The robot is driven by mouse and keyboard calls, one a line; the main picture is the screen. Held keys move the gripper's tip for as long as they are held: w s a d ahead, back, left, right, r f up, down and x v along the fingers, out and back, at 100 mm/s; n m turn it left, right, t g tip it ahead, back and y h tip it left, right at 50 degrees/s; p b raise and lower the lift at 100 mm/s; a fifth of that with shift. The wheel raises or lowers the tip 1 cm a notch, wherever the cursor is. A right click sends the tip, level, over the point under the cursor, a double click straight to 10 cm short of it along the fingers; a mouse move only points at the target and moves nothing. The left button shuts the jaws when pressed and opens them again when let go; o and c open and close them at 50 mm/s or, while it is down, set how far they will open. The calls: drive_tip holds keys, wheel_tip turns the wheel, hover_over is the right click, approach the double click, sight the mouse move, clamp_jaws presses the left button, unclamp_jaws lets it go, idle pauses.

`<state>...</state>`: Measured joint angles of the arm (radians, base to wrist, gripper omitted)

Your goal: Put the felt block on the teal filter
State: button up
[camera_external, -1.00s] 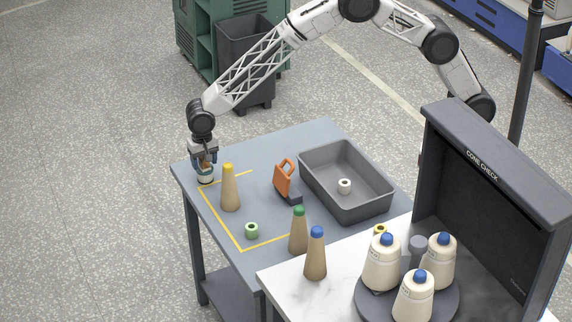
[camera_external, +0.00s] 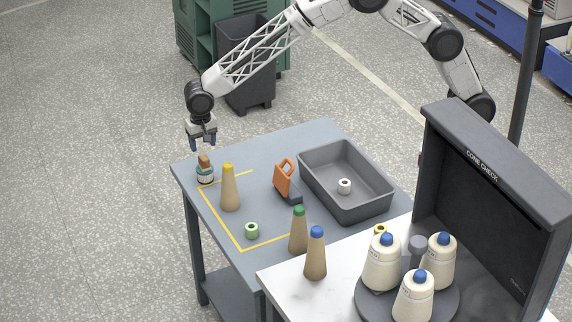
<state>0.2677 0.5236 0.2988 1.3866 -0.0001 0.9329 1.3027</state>
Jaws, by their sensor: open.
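The teal filter (camera_external: 205,176), a short pale cylinder with a teal band, stands near the left corner of the grey-blue table. A small brown block, which looks like the felt block (camera_external: 204,160), sits on top of it. My gripper (camera_external: 203,148) is open and empty, pointing down just above the block, with a small gap between them. The exact contact under the block is too small to make out.
A yellow-tipped cone (camera_external: 229,190) stands just right of the filter. An orange-handled tool (camera_external: 284,180), a green ring (camera_external: 252,230) and a grey bin (camera_external: 345,207) are farther right. The table's back middle is clear.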

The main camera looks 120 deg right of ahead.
sight(207, 158)
drive_tip(key=shift+r, duration=2.4)
drive_tip(key=s+a+r+n, duration=0.3)
drive_tip(key=s+a+r, duration=0.35)
drive_tip(key=s, duration=0.35)
drive_tip(key=s+a+r+n+t, duration=0.1)
drive_tip(key=s+a+r+n, duration=0.3)
drive_tip(key=s+r, duration=0.5)
drive_tip(key=s+a+r+n, duration=0.2)
drive_tip(key=s+a+r, duration=0.5)
drive_tip(key=s, duration=0.5)
drive_tip(key=s+a+f+n, duration=0.1)
drive_tip(key=s+a+n, duration=0.1)
drive_tip(key=s, duration=0.9)
drive_tip(key=s+a+f+n+t, duration=0.1)
drive_tip(key=s+a+n, duration=0.2)
drive_tip(key=s, duration=0.8)
drive_tip(key=s+a+f+n, duration=0.1)
drive_tip(key=s+a+n, duration=0.2)
drive_tip(key=s, duration=0.9)
drive_tip(key=shift+f+n+t, duration=0.25)
drive_tip(key=shift+n+t, duration=0.05)
drive_tip(key=shift+n, duration=0.1)
